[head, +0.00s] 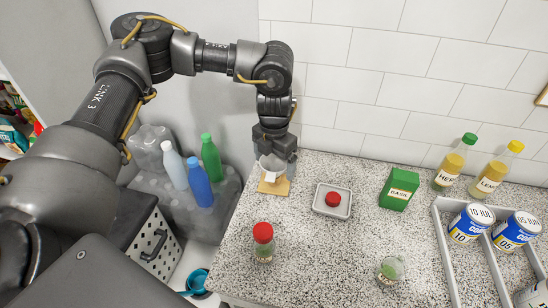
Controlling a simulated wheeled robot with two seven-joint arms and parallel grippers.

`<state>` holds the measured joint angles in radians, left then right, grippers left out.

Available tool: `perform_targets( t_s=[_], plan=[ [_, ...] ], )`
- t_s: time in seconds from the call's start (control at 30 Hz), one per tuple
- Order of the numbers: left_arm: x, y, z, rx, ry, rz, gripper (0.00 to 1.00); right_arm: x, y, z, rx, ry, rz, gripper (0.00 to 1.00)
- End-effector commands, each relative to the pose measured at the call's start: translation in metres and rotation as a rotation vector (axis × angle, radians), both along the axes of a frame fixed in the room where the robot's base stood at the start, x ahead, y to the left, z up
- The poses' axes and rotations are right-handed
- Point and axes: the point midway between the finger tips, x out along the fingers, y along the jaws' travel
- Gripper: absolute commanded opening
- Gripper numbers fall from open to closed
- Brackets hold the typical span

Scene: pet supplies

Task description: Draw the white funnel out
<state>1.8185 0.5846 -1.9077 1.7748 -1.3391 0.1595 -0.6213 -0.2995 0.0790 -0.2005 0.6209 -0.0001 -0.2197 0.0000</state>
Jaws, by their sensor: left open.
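The white funnel (269,170) is at the back left corner of the speckled counter, over a small tan wooden piece (273,188). My left gripper (272,158) points down from above, open, with its fingers right at the funnel. The fingers and the funnel overlap in the picture, so I cannot tell whether they touch. What lies under the funnel is too small to make out. My right gripper is not in view.
A red-capped jar (263,240), a grey dish (320,207) with a red lid (333,199), a green box (399,189) and a glass jar (391,269) stand on the counter. A grey divided tray (449,246) holds cans at right.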

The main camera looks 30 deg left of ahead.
Motion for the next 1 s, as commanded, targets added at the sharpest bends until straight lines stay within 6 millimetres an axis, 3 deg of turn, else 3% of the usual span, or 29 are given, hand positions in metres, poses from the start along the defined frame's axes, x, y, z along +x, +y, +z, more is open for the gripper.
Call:
perform_targets(
  t_s=[0.07, 0.43, 1.0],
  plan=[
    [0.000, 0.000, 0.000, 0.000, 0.000, 0.000, 0.92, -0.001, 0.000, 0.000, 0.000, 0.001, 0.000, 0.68],
    [0.000, 0.000, 0.000, 0.000, 0.000, 0.000, 0.45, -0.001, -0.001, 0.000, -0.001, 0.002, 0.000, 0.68],
    [0.000, 0.000, 0.022, -0.001, 0.000, 0.000, 0.44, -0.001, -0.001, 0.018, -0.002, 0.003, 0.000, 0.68]
  ],
)
